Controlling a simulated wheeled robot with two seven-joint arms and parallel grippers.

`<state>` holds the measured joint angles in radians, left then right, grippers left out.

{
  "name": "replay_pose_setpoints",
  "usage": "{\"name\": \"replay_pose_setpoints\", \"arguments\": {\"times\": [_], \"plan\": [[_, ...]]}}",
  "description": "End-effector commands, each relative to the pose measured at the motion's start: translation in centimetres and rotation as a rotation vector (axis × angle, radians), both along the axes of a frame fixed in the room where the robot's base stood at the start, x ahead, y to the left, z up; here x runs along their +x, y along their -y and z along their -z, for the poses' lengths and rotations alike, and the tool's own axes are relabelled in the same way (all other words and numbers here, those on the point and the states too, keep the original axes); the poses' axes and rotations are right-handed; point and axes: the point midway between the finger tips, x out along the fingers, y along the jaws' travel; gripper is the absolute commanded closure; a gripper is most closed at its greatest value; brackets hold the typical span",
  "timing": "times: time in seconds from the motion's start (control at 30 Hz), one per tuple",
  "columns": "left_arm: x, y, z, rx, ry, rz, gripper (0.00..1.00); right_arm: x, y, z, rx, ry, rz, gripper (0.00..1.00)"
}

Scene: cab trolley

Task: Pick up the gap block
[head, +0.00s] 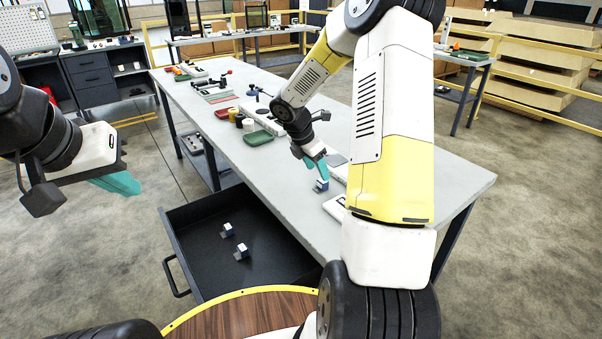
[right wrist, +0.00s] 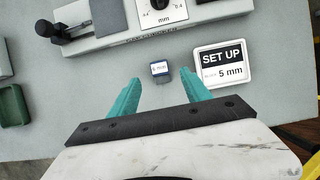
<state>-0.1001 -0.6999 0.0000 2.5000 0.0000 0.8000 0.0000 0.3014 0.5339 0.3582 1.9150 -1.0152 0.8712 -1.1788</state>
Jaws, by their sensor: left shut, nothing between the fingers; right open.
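A small block (head: 321,185) with a blue label stands on the workbench top (head: 420,190); I take it to be the gap block. In the right wrist view the same block (right wrist: 160,70) sits just ahead of the fingertips, in line with the space between them. My right gripper (head: 317,170) is open, pointing down close to the block; its teal fingers (right wrist: 160,84) appear apart from it. Two similar small blocks, one (head: 227,230) and another (head: 241,252), lie in the open drawer (head: 185,240). My left gripper (head: 130,184) is shut and empty at the left, over the floor.
A "SET UP 5 mm" card (right wrist: 222,66) lies right of the block. A gap checker (right wrist: 122,32) with a dial and black-knobbed lever stands just behind it. A green tray (head: 258,138) and small containers are further along the bench. The drawer juts out below the bench.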

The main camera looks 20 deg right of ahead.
Motion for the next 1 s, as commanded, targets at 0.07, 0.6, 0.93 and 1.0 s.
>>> {"name": "replay_pose_setpoints", "arguments": {"times": [0.07, 0.6, 0.93, 1.0], "plan": [[0.0, 0.0, 0.0, 0.0, 0.0, 0.0, 1.0, 0.0, 0.3, 0.9, 0.001, -0.003, 0.001, 0.44], [0.0, 0.0, 0.0, 0.0, 0.0, 0.0, 1.0, 0.8, 1.9, 5.8, 0.001, 0.001, 0.004, 0.44], [0.0, 0.0, 0.0, 0.0, 0.0, 0.0, 1.0, 0.8, 1.9, 5.7, 0.002, 0.001, 0.005, 0.87], [0.0, 0.0, 0.0, 0.0, 0.0, 0.0, 1.0, 0.8, 1.9, 5.7, 0.002, 0.001, 0.005, 1.0]]}}
